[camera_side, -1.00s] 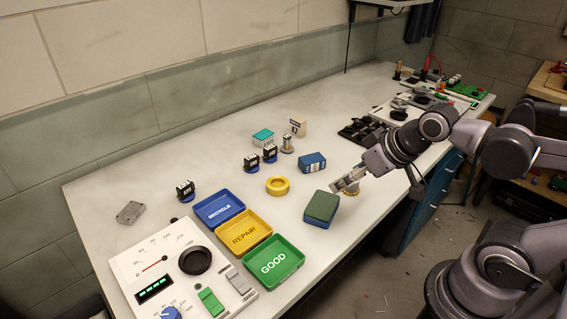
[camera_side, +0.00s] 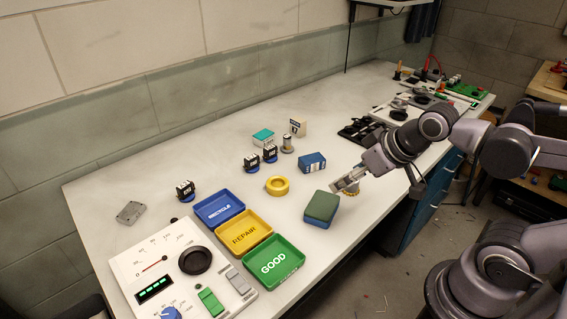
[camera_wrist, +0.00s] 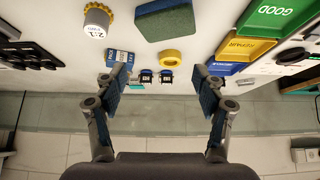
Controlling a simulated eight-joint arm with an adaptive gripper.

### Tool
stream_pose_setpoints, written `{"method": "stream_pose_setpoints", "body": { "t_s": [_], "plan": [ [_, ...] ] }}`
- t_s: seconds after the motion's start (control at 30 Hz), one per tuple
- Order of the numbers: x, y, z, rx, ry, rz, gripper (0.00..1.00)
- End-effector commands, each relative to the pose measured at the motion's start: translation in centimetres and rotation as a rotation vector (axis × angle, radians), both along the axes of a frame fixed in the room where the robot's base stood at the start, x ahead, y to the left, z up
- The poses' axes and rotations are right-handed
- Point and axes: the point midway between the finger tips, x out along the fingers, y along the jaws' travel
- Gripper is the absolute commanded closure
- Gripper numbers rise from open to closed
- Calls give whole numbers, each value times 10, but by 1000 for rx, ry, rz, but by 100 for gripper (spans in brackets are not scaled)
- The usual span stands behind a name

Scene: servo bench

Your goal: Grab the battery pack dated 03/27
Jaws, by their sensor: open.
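A blue box with a pale printed label (camera_side: 312,163), which looks like a battery pack, lies on the bench left of my gripper. It also shows in the wrist view (camera_wrist: 120,58), just beyond the left finger. Its print is too small to read, so I cannot tell its date. No other battery pack is clearly recognisable. My gripper (camera_wrist: 161,82) is open and empty, its two fingers wide apart. In the side view my gripper (camera_side: 347,182) hangs over the near right part of the bench, apart from the blue box.
A green-topped blue block (camera_side: 321,207) and a ridged yellow part (camera_side: 351,190) are close to my gripper. A yellow ring (camera_side: 277,185) and small black servos (camera_side: 270,153) lie further left. Blue, yellow and green trays (camera_side: 274,262) stand at the front left.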

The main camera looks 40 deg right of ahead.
Motion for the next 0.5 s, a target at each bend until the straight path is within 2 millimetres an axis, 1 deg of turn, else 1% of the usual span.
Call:
{"method": "stream_pose_setpoints", "body": {
  "t_s": [0.17,0.33,0.5],
  "plan": [
    [12,-4,10,-47,38,56,30],
    [40,-15,27,-147,125,196,30],
    [72,-29,37,-236,222,361,30]
  ]
}}
